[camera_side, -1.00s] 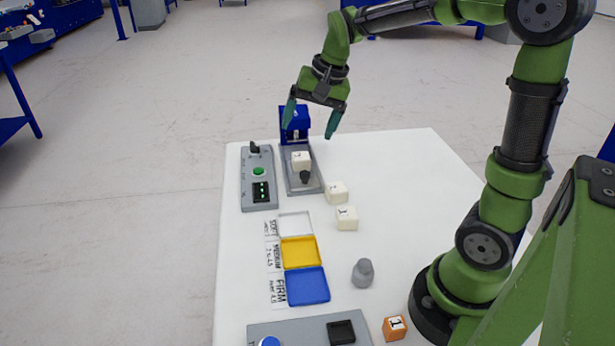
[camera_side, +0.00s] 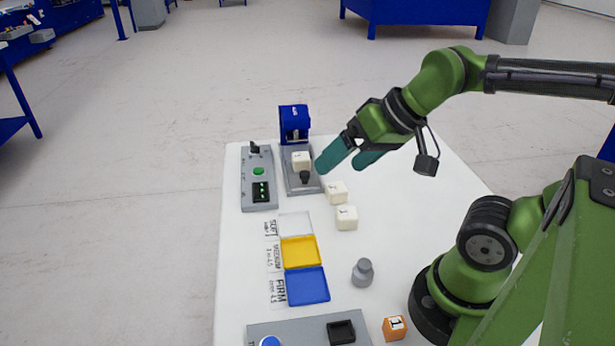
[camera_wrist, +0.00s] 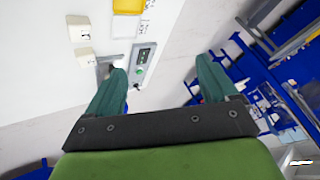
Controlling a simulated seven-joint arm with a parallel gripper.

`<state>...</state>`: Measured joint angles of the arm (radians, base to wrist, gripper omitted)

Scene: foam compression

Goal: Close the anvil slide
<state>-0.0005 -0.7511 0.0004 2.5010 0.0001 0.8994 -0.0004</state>
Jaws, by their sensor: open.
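The blue press (camera_side: 294,121) stands at the far end of a grey base plate (camera_side: 292,181) at the back of the table. A white foam cube (camera_side: 300,160) sits on the slide in front of the press, with a dark knob (camera_side: 305,177) at its near side. My gripper (camera_side: 345,160) is open and empty, tilted, its teal fingers pointing down-left just right of the knob and foam cube. In the wrist view the gripper (camera_wrist: 160,78) shows both fingers spread wide. The slide is partly hidden behind the left finger there.
A grey control box (camera_side: 258,190) with a green button stands left of the press. Two white foam cubes (camera_side: 341,203) lie nearby on the table. White, yellow (camera_side: 300,252) and blue (camera_side: 307,286) trays, a grey weight (camera_side: 362,272) and an orange cube (camera_side: 395,327) are nearer the front.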

